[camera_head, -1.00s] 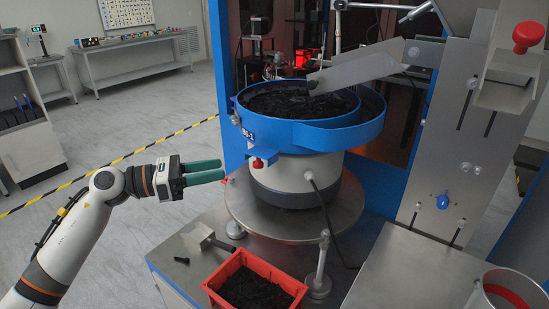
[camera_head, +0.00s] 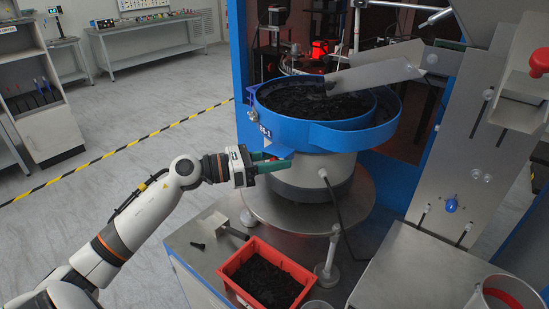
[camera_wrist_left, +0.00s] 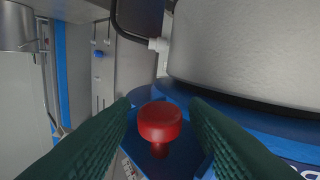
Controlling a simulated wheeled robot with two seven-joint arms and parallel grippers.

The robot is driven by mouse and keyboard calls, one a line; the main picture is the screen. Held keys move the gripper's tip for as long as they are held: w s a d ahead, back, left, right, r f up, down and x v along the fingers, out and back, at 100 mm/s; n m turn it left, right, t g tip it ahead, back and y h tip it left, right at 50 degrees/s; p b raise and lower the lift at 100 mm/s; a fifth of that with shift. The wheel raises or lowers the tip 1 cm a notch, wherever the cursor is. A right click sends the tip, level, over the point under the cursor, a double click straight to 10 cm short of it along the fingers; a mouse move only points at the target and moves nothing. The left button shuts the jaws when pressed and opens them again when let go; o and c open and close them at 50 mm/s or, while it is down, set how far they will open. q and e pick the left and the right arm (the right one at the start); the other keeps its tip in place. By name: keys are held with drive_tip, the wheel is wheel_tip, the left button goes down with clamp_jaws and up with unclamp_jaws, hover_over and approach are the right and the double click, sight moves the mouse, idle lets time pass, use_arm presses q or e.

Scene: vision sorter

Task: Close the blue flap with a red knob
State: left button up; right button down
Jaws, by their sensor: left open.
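The blue flap (camera_head: 279,149) is at the lower left of the blue feeder bowl (camera_head: 335,140), largely hidden behind my left gripper in the head view. Its red knob (camera_wrist_left: 160,122) stands out clearly in the left wrist view, with the dark blue flap (camera_wrist_left: 172,164) behind it. My left gripper (camera_head: 277,161) is open, with green fingers. In the left wrist view its fingers (camera_wrist_left: 162,108) lie on either side of the knob, with a gap on each side. I cannot tell how far open the flap stands. My right gripper is out of view.
A red crate (camera_head: 232,283) of black parts stands on the metal table below the gripper. A round metal plate and grey base support the bowl. Open floor is at the left.

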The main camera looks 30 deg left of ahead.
sight(276, 150)
use_arm(q)
clamp_jaws()
drive_tip(key=shift+s+r+p, duration=0.1)
drive_tip(key=shift+r+p, duration=0.15)
drive_tip(key=shift+p, duration=0.35)
drive_tip(key=r+n+g+y+p, duration=0.1)
drive_tip(key=g+p, duration=0.1)
drive_tip(key=p, duration=0.2)
drive_tip(key=r+n+g+p, duration=0.1)
drive_tip(key=n+g+p, duration=0.1)
drive_tip(key=p, duration=0.3)
drive_tip(key=r+n+g+y+p, duration=0.1)
drive_tip(key=r+n+g+p, duration=0.1)
drive_tip(key=p, duration=0.3)
drive_tip(key=shift+w+a+y, duration=0.1)
drive_tip(key=shift+w+y, duration=0.2)
drive_tip(key=shift+w, duration=0.05)
drive_tip(key=shift+w+r+n+g+p, duration=0.15)
drive_tip(key=shift+w+n+g+p, duration=0.05)
drive_tip(key=shift+n+g+p, duration=0.4)
drive_tip(key=shift+w+r+g+p, duration=0.15)
drive_tip(key=shift+w+g+p, duration=0.1)
drive_tip(key=shift+g+p, duration=0.35)
drive_tip(key=shift+w+r+n+g, duration=0.1)
drive_tip(key=shift+w+n+g, duration=0.15)
drive_tip(key=shift+n+g, duration=0.35)
drive_tip(key=shift+w+n+g, duration=0.2)
drive_tip(key=shift+n+g, duration=0.1)
drive_tip(key=shift+g, duration=0.6)
